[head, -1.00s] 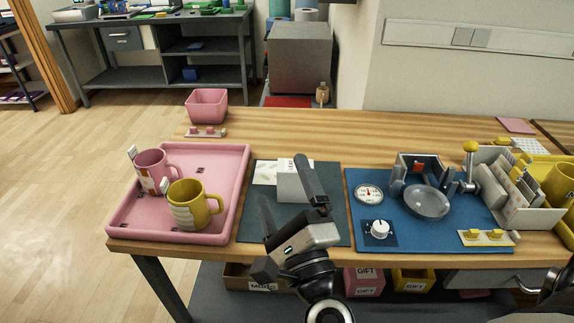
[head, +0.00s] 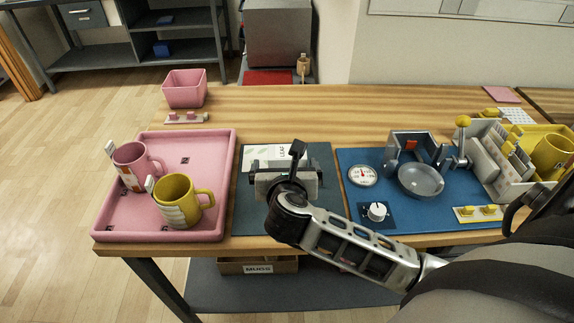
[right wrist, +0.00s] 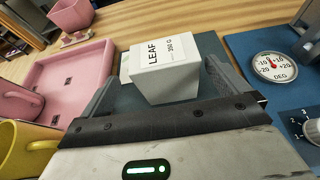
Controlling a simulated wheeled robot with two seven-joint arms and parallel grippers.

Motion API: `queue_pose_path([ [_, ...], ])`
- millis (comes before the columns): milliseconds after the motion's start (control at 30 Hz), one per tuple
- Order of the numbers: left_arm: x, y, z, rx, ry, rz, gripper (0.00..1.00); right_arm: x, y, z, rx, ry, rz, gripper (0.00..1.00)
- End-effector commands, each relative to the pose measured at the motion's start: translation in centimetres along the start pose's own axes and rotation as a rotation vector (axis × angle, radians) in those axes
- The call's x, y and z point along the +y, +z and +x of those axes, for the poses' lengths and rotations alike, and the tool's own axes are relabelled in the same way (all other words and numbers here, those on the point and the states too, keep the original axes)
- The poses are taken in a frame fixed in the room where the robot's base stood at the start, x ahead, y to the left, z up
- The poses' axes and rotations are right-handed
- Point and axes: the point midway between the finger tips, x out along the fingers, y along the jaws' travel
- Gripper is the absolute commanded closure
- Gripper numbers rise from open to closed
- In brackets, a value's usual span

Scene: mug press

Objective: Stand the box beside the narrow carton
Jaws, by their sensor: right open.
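In the head view the box (head: 282,155) is partly covered by my right gripper (head: 277,166). The right gripper is open, with one finger on each side of the box in the right wrist view (right wrist: 160,82). I cannot tell whether the fingers touch it. I cannot pick out a narrow carton with certainty. My left gripper is not in view.
A pink tray (head: 226,190) with a pink mug (head: 131,165) and a yellow mug (head: 176,200) is left of the mat. A blue mat (head: 350,200) with a dial (head: 363,174), knob and press is to the right. Bare wood lies behind.

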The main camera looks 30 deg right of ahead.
Motion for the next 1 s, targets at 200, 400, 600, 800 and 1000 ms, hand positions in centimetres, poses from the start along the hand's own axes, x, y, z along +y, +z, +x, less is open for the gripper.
queue_pose_path([
  [200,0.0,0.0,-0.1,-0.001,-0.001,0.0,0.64,-0.1,0.0,1.6,-0.001,0.0,-0.001,0.0],
  [400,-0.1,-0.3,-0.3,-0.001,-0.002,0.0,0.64,-0.8,0.0,4.3,-0.004,-0.002,-0.007,0.0],
  [600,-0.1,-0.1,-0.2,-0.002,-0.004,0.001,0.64,-0.7,-0.2,6.3,-0.001,0.001,-0.002,0.0],
  [800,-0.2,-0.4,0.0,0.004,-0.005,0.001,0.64,-0.7,-0.2,6.5,0.0,0.002,-0.001,0.0],
  [1000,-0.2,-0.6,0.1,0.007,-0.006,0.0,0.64,-0.7,-0.2,6.4,0.0,0.002,-0.002,0.44],
])
